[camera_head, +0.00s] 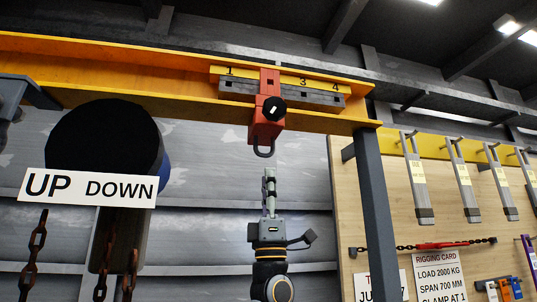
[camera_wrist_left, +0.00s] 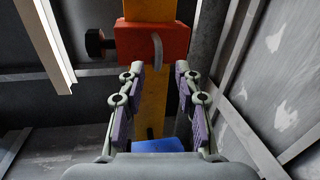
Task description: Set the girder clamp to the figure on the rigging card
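The red girder clamp (camera_head: 266,128) hangs on the yellow girder (camera_head: 190,92). It covers the scale plate between the figures 1 and 3, with 1 to its left. A black knob (camera_head: 274,108) is on its front and a grey loop (camera_head: 264,152) hangs underneath. The rigging card (camera_head: 437,282) reads load 2000 kg, span 700 mm, clamp at 1. My left gripper (camera_head: 269,176) points up just below the loop. In the left wrist view, its fingers (camera_wrist_left: 156,72) are apart and empty, with the red clamp (camera_wrist_left: 140,40) beyond them. My right gripper is not in view.
A dark round hoist body with an UP DOWN sign (camera_head: 88,188) and rusty chains (camera_head: 36,245) stands at left. A grey post (camera_head: 374,200) stands right of the clamp. A board (camera_head: 345,210) with hanging tools is at right. Space around my left gripper looks clear.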

